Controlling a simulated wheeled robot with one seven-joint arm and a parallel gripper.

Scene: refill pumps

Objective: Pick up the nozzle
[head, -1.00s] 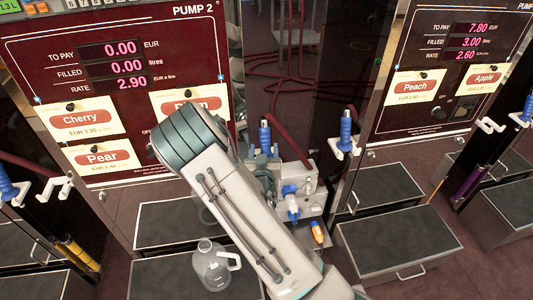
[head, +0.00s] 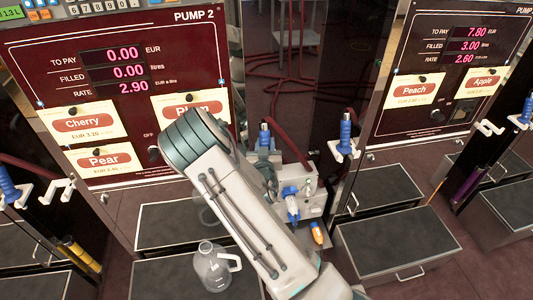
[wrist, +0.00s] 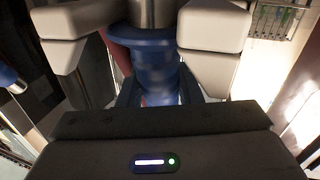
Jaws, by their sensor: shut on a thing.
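A blue nozzle (wrist: 155,75) with a grey metal part stands between the two pale fingers of my gripper (wrist: 146,40) in the wrist view, and the fingers are shut on it. In the head view the blue top of this nozzle (head: 264,134) shows just right of my arm, in front of pump 2's right edge. My gripper (head: 264,156) is partly hidden there behind my arm, and the nozzle's lower end cannot be made out.
Other blue nozzles hang at the right pump (head: 345,135) and at the far left (head: 9,187). A clear jug (head: 212,268) stands on a dark-topped step (head: 160,278) below pump 2 (head: 190,60). A dark red hose (head: 290,140) runs behind my gripper.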

